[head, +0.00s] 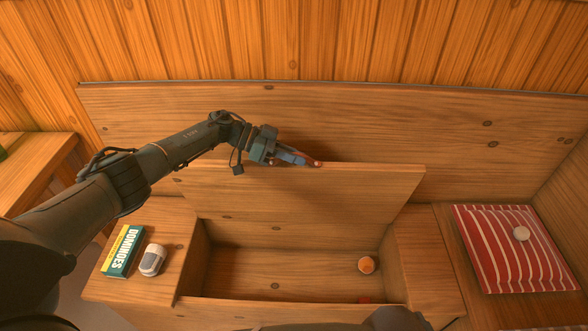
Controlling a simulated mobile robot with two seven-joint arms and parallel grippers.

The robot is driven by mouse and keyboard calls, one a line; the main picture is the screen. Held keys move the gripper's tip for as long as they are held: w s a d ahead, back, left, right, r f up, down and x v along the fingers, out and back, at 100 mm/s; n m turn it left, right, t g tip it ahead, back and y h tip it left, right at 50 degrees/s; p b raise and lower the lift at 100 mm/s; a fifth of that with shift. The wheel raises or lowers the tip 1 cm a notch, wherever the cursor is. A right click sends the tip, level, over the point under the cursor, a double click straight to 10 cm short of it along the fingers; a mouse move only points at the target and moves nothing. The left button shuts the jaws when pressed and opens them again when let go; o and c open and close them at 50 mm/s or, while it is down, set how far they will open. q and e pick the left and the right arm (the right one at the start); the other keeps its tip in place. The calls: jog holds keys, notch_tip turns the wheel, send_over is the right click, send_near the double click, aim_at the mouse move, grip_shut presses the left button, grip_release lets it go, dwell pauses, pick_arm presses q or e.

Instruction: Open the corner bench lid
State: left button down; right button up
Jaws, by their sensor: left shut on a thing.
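The corner bench lid (300,200) is raised and stands steeply tilted at the back of the bench opening. The inside of the bench (285,270) shows in front of it. My left gripper (312,163) is at the top edge of the lid, near its middle. It is shut on the reddish-brown leather pull there, which the fingers mostly hide. My right gripper is not in view; only dark parts of my own body show at the bottom edge.
An orange round thing (366,265) lies inside the bench, with a small red thing (365,300) near the front wall. A dominoes box (122,250) and a grey-white item (152,260) sit on the left seat. A red striped cushion (495,250) bears a white round thing (521,233).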

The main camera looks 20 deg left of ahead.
pick_arm(q)
jog(key=shift+w+a, duration=0.15)
jog(key=shift+w, duration=0.15)
jog(key=c, duration=1.8)
grip_release()
jog(key=shift+o, duration=0.2)
jog(key=b+v, duration=0.1)
jog(key=v, duration=1.2)
